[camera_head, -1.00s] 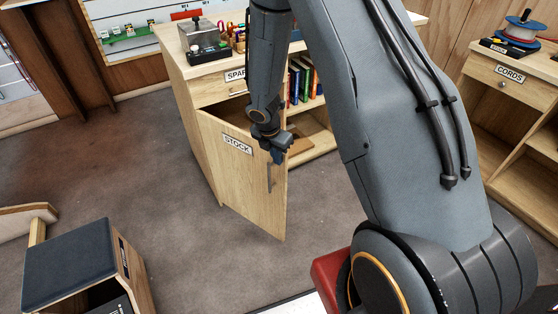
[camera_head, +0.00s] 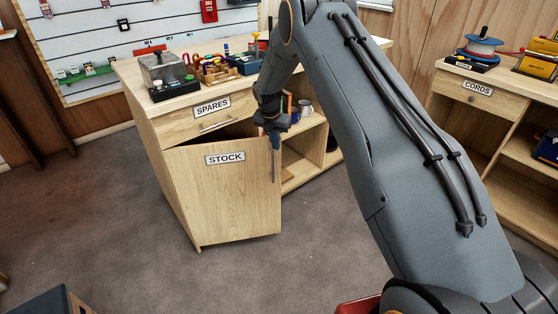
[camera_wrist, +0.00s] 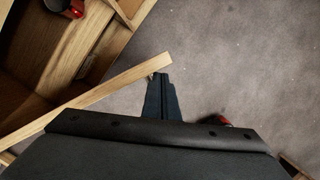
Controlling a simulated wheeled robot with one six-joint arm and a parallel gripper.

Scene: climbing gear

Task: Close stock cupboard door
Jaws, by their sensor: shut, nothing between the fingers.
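The stock cupboard door (camera_head: 222,200) is a pale wood panel with a STOCK label, standing partly open below the SPARES drawer (camera_head: 205,118). A dark gap shows along its top edge. Its upright metal handle (camera_head: 274,164) is near the door's right edge. My gripper (camera_head: 274,138) is shut and empty at the top of that edge, close to the handle; I cannot tell whether it touches. In the wrist view the shut fingers (camera_wrist: 160,86) lie beside the door's top edge (camera_wrist: 120,82), near its free end. The open cupboard inside (camera_wrist: 30,80) shows at the left.
The counter top holds a grey-lidded box (camera_head: 163,70) and a wooden tool tray (camera_head: 215,72). Open shelves (camera_head: 305,150) are right of the door. The CORDS cabinet (camera_head: 490,105) stands at the right. The floor (camera_head: 90,230) left of the door is clear.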

